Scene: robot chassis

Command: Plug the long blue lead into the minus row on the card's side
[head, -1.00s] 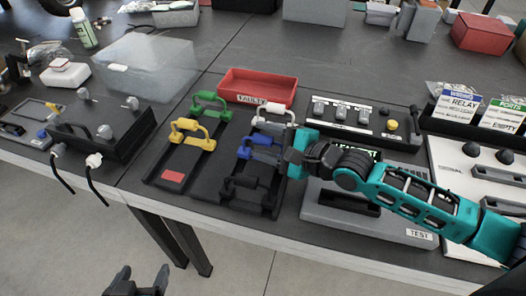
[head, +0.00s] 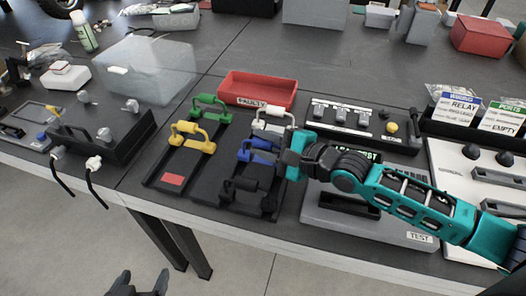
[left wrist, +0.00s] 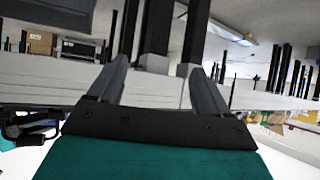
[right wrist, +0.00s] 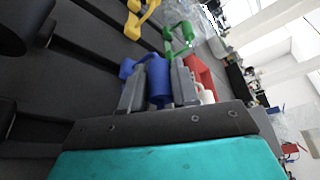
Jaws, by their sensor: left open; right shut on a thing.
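The blue lead (head: 260,146) is a U-shaped piece in the right-hand lane of the dark rack (head: 158,152), between the white lead (head: 273,120) and the black lead (head: 249,188). My right gripper (head: 284,160) reaches it from the right and is shut on it. In the right wrist view the blue lead (right wrist: 158,80) stands between the two fingers (right wrist: 158,92). I cannot tell whether it is clear of the rack. My left gripper (head: 140,287) is open and empty, low in front of the table; its fingers (left wrist: 165,75) show apart. I cannot make out a minus row.
Green (head: 210,106) and yellow (head: 192,137) leads sit in the left lane, above a red patch (head: 172,179). A red FAULTY tray (head: 258,90) stands behind. The grey TEST unit (head: 370,222) and a knobbed panel (head: 352,122) lie right. A knobbed black box (head: 112,135) stands left.

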